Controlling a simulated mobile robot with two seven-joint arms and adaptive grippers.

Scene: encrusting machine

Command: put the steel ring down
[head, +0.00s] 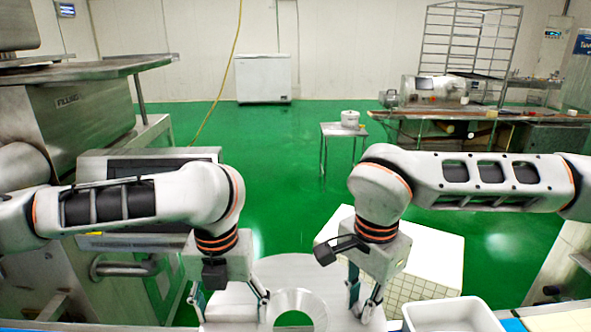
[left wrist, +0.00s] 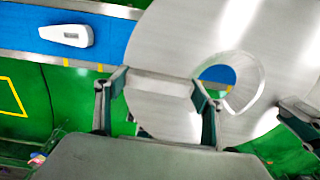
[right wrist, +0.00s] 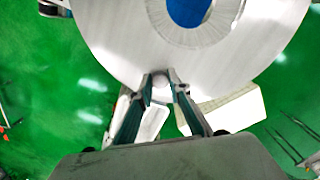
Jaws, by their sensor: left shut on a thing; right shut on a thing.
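The steel ring is a wide, flat, shiny disc (head: 290,268) with a round hole, low in the middle of the head view, between my two grippers. It also fills much of the left wrist view (left wrist: 165,45) and of the right wrist view (right wrist: 120,35). My left gripper (head: 230,303) has its fingers wide apart, shut on a grey block-like part (left wrist: 155,84) at the ring. My right gripper (head: 365,300) is shut on a small rounded part (right wrist: 160,86) at the ring's rim. Green floor shows through the hole in the head view; what supports the ring is hidden.
A blue belt (left wrist: 110,35) with a white object (left wrist: 68,35) on it runs near the ring. A white tub (head: 450,315) stands at the lower right, a white box (head: 435,250) behind it. A steel machine (head: 75,120) fills the left. Green floor lies open ahead.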

